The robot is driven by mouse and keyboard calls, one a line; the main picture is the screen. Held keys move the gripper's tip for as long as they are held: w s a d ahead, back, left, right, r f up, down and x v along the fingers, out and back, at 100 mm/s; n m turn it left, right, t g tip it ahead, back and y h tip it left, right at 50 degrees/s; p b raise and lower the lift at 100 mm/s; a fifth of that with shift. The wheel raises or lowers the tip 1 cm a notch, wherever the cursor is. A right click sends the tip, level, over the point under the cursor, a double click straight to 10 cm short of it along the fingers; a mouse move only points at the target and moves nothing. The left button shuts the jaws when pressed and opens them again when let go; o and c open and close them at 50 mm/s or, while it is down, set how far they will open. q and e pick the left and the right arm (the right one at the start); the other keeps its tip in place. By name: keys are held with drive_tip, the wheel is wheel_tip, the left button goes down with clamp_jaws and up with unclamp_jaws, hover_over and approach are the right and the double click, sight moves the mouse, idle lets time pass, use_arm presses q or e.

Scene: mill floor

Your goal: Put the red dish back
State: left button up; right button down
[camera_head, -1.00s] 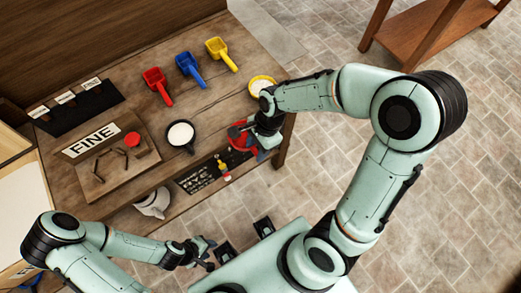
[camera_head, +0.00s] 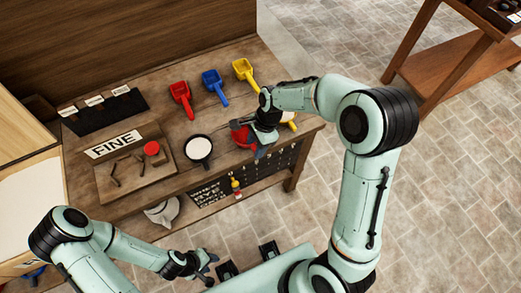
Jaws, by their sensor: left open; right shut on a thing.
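The red dish (camera_head: 239,136) is in my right gripper (camera_head: 257,146), above the wooden bench beside the black-rimmed pan of white powder (camera_head: 198,148). The gripper and its wrist cover much of the dish, so its contents and any contact with the bench cannot be told. My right gripper is shut on its right side. My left gripper (camera_head: 206,268) is open and empty, low in front of the bench. A yellow dish (camera_head: 289,119) is mostly hidden behind my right forearm.
Red (camera_head: 181,96), blue (camera_head: 214,86) and yellow (camera_head: 244,71) scoops lie along the back of the bench (camera_head: 135,205). A board with a FINE sign (camera_head: 113,144) and a small red round piece (camera_head: 152,148) is at left. A shelf unit (camera_head: 455,75) stands at right.

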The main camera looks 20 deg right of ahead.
drive_tip(key=w+p, duration=0.1)
drive_tip(key=w, duration=0.2)
drive_tip(key=shift+w+f, duration=0.1)
drive_tip(key=shift+w, duration=0.15)
drive_tip(key=shift+w+f, duration=0.1)
drive_tip(key=shift+f, duration=0.65)
use_arm(q)
drive_tip(key=shift+w+r+b, duration=0.15)
drive_tip(key=shift+r+b, duration=0.15)
drive_tip(key=shift+b, duration=0.05)
use_arm(e)
drive_tip(key=shift+f, duration=0.2)
use_arm(q)
drive_tip(key=shift+w, duration=0.1)
use_arm(e)
drive_tip(key=shift+c, duration=2.4)
unclamp_jaws()
use_arm(q)
drive_tip(key=shift+w+r+p, duration=0.55)
drive_tip(key=shift+r+p, duration=0.1)
drive_tip(key=shift+r, duration=0.2)
use_arm(e)
drive_tip(key=v, duration=1.3)
drive_tip(key=shift+r, duration=0.2)
